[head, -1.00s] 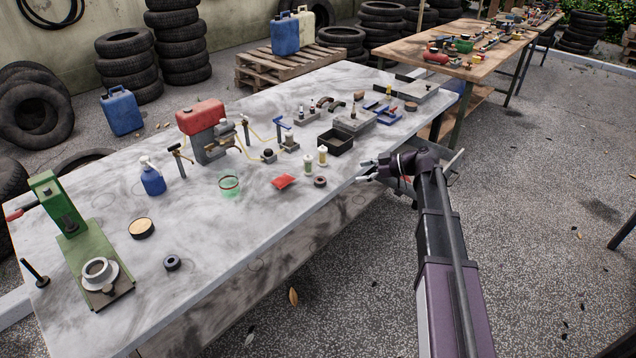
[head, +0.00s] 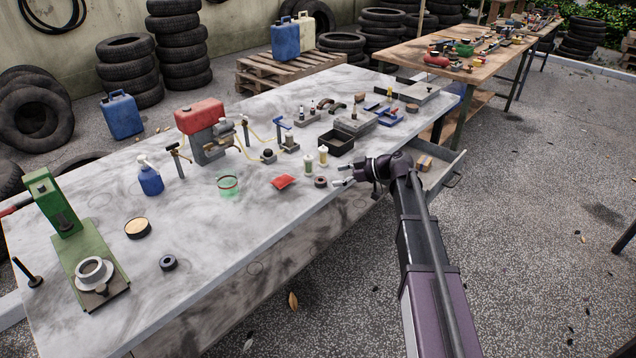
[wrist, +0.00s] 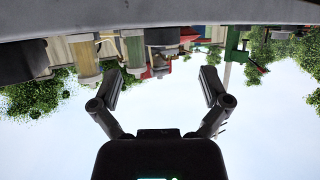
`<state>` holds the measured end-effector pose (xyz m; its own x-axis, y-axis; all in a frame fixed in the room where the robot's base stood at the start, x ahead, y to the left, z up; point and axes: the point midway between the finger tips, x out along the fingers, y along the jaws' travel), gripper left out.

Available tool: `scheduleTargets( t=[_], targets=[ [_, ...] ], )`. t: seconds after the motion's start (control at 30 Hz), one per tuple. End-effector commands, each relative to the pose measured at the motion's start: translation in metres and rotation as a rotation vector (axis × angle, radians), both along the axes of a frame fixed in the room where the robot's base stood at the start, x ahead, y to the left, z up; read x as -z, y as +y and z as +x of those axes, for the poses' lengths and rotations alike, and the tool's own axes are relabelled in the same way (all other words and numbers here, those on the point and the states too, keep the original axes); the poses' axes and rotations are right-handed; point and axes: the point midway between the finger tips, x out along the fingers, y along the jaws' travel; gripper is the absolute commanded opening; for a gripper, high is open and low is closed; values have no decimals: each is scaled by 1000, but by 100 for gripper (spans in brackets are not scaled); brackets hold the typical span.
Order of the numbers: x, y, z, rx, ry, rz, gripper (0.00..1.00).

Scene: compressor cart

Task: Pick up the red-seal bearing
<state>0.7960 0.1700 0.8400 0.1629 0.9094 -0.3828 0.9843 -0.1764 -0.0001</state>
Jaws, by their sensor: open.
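A small dark ring with a reddish-brown face (head: 320,181), which looks like the red-seal bearing, lies flat near the front edge of the grey workbench (head: 240,215). My gripper (head: 343,175) is open and empty just right of it, close to the bench edge and apart from the ring. The wrist view is upside down, with the bench edge along the top. There my gripper's fingers (wrist: 163,85) are spread with nothing between them. A dark round thing beyond them (wrist: 161,37) may be the same ring; its seal colour is unclear.
Two small capped bottles (head: 323,155) and a black open box (head: 336,143) stand just behind the ring. A red packet (head: 283,182) lies to its left. Another dark bearing (head: 168,263) lies further left. An open drawer (head: 440,177) juts out behind my arm.

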Motion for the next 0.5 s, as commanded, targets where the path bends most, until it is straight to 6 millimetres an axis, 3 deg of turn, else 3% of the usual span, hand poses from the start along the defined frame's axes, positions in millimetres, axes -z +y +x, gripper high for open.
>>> scheduleTargets(
  t=[0.5],
  targets=[
    [20,40,6,-1,-1,0,97]
  ],
)
